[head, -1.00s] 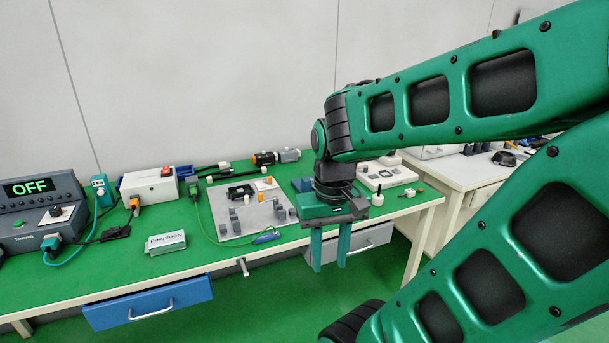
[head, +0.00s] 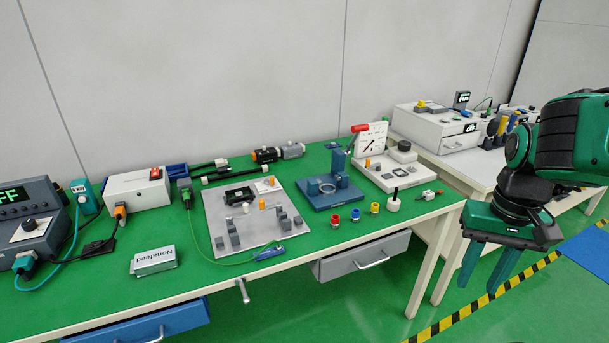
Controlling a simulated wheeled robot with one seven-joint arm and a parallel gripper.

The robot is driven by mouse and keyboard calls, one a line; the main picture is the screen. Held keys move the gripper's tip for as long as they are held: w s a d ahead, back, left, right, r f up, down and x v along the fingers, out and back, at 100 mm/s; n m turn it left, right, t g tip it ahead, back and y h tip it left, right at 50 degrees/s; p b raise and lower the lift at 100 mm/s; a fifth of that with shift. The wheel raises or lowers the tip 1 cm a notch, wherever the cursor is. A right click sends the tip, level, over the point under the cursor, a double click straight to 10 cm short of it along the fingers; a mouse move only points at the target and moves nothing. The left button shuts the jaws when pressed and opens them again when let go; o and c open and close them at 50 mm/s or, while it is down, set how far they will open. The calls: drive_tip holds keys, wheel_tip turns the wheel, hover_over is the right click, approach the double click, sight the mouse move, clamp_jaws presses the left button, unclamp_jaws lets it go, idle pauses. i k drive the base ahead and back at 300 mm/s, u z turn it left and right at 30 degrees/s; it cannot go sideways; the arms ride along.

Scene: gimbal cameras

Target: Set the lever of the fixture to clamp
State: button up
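A white fixture base (head: 408,183) stands at the right end of the green bench, with an upright white panel (head: 377,137) at its back. The panel bears a dark slanted mark; any lettering is too small to read. My gripper (head: 478,287) hangs off to the right, beyond the bench's front right edge, well apart from the lever. Its two green fingers point down, spread with a gap, and nothing is between them.
Small red, blue and orange fittings (head: 355,214) and a white knob (head: 394,204) lie in front. A second white bench (head: 470,171) stands behind at the right. Open floor lies below my gripper.

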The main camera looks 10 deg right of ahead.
sight(272, 179)
drive_tip(key=z, duration=0.1)
drive_tip(key=i, duration=1)
drive_tip(key=u, duration=0.05)
